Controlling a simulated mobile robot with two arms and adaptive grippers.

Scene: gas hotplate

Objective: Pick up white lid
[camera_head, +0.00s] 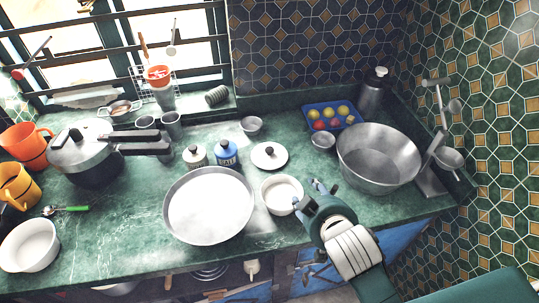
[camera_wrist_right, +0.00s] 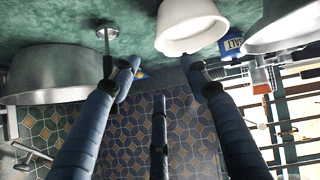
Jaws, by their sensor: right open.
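The white lid (camera_head: 269,155), a round disc with a dark knob, lies on the green counter behind the white bowl (camera_head: 282,194). My right gripper (camera_head: 314,194) is open and empty, just right of the white bowl and in front of the lid, apart from it. In the right wrist view the spread fingers of the right gripper (camera_wrist_right: 160,68) show, with the white bowl (camera_wrist_right: 190,25) beyond them. I cannot make out the lid in that view. My left gripper is not in view.
A wide metal pan (camera_head: 209,206) stands left of the bowl and a large metal basin (camera_head: 378,158) stands right. The blue salt jar (camera_head: 227,153) is left of the lid. A small metal bowl (camera_head: 323,141) and a blue tray (camera_head: 311,109) are behind.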

